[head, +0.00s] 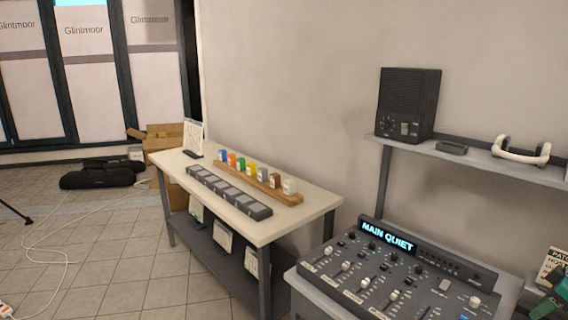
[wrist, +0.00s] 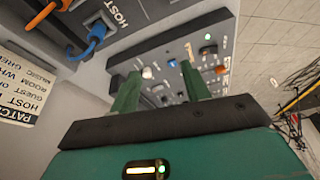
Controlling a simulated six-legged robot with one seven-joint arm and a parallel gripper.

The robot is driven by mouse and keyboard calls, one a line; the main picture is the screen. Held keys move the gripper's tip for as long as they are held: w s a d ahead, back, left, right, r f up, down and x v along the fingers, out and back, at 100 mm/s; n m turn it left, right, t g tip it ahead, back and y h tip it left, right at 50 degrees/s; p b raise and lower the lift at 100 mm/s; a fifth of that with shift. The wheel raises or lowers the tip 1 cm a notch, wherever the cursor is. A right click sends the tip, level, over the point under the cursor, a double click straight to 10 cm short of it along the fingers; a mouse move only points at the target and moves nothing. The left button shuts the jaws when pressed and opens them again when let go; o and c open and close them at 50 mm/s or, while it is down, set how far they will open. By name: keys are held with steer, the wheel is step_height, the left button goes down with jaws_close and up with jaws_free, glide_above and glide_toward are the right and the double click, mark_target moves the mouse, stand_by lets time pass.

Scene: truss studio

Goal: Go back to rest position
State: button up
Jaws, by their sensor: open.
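My gripper (wrist: 160,78) is open, with its two green fingers apart and nothing between them. In the wrist view the fingers point toward the mixing console (wrist: 217,40), whose knobs lie beyond the fingertips. I cannot tell whether the fingers touch the console. In the head view a small green part of my arm shows at the lower right edge, beside the console (head: 375,285). The console's display reads "MAIN QUIET". The rest of my arm is out of the head view.
A patch panel with an orange cable (wrist: 45,14) and a blue cable (wrist: 95,38) is close to my gripper, beside a printed notice (wrist: 22,85). A shelf (head: 470,156) holds a speaker (head: 408,103) and headphones (head: 521,150). A white table (head: 305,212) stands left; tiled floor lies beyond.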

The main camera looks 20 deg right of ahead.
steer(key=w+a+r+g+h, duration=0.1)
steer(key=w+a+r, duration=0.1)
steer(key=w+a, duration=0.5)
steer(key=w+a+r, duration=0.2)
steer(key=a+r, duration=0.1)
steer(key=a, duration=0.7)
steer(key=w+a+r+g+h, duration=0.1)
steer(key=w+a+r, duration=0.1)
steer(key=w+a, duration=0.5)
steer(key=s+a+r+m, duration=0.1)
steer(key=s+a+r, duration=0.15)
steer(key=a, duration=1.15)
steer(key=s+a+f+m+t, duration=0.1)
steer(key=s+a+t, duration=0.1)
steer(key=s+a, duration=0.4)
steer(key=s+a+m+t, duration=0.1)
steer(key=s+a, duration=0.5)
steer(key=a, duration=0.6)
steer(key=shift+s+a+f+t+y, duration=0.2)
steer(key=shift+f+t+y, duration=0.2)
steer(key=shift+t, duration=0.1)
steer(key=shift+c, duration=1.2)
